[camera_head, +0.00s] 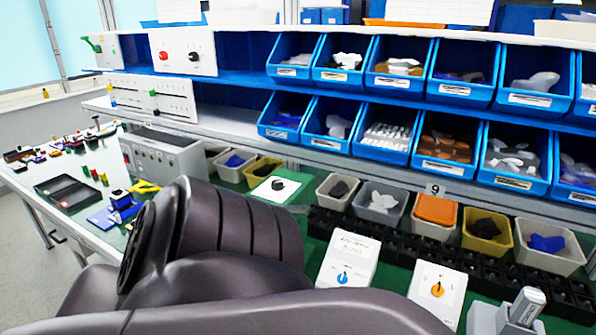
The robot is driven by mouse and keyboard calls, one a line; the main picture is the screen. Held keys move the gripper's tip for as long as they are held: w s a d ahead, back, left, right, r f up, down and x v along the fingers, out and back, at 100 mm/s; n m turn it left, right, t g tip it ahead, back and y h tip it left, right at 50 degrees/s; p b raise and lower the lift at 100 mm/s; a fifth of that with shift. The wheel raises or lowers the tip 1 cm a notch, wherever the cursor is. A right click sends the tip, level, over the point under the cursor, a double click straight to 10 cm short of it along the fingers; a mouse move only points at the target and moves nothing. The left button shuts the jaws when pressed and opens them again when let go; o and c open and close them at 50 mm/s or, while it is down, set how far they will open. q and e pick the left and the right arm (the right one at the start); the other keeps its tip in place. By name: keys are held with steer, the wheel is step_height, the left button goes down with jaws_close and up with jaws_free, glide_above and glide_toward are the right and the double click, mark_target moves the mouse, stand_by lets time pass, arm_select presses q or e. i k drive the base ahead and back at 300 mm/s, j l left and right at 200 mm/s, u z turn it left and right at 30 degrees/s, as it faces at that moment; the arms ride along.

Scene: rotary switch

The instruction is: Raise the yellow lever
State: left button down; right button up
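A small yellow lever (112,97) sits at the left end of a white slotted panel (178,106) on the left part of the shelf. It is tiny in the view, so its exact height in its slot is hard to tell. A green lever (152,93) is on the same panel, to its right. Large dark links of my arm fill the lower left and middle foreground. Neither gripper shows, and no finger is seen near the panel.
Above are a panel with red and black knobs (183,54) and a green-lever panel (107,50). Blue bins (388,130) fill the right shelves. A grey box (170,158) stands below. Knob boxes (347,262) stand on the green bench. Small parts crowd the bench's left.

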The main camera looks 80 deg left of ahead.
mark_target(137, 188)
steer(key=u, duration=3.75)
steer(key=j+z, duration=0.1)
steer(key=z, duration=0.3)
steer(key=i+j+z, duration=0.1)
steer(key=z, duration=0.3)
steer(key=j+z, duration=0.2)
steer(key=z, duration=0.2)
steer(key=j+z, duration=0.5)
steer(key=j, duration=0.9)
steer(key=k+j+z, duration=0.1)
steer(key=j, duration=0.95)
steer(key=k+z, duration=0.05)
